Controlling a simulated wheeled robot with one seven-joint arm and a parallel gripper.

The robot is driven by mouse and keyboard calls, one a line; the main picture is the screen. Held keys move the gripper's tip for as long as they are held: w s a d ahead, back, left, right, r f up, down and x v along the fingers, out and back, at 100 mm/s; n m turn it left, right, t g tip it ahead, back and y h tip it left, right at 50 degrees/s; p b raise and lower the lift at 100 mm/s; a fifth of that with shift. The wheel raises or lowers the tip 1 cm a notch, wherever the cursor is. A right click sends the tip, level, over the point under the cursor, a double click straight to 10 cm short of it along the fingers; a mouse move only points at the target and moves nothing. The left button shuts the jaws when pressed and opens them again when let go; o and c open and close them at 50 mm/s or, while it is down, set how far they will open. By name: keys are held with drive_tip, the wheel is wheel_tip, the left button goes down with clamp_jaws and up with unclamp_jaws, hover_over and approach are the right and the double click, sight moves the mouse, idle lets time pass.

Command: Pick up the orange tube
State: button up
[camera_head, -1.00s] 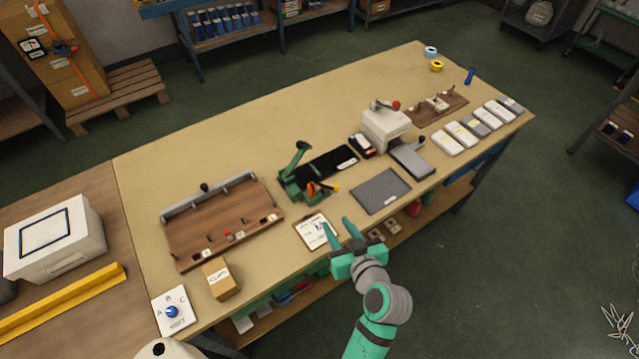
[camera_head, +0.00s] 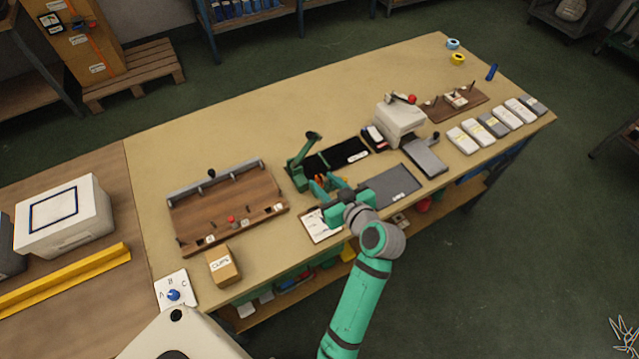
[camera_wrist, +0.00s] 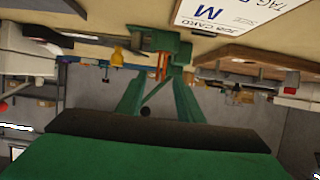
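The orange tube (camera_wrist: 162,66) shows in the wrist view as a small upright orange piece against a green fixture (camera_wrist: 165,42). In the head view the fixture (camera_head: 300,174) stands near the table's middle, and my gripper mostly hides the tube there. My gripper (camera_head: 322,183) is at the fixture's near side, over the table's front part. In the wrist view its two green fingers (camera_wrist: 158,92) are apart, with the tube showing between their tips. I see no contact, and the exact gap to the tube cannot be told.
A yellow-tipped part (camera_wrist: 117,57) sits beside the fixture. A clipboard card (camera_head: 320,226) lies below my gripper, and a grey pad (camera_head: 392,186) lies right of it. A wooden board with pegs (camera_head: 225,212) stands to the left.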

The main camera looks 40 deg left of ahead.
sight(321, 180)
drive_tip(key=shift+x, duration=1.9)
clamp_jaws()
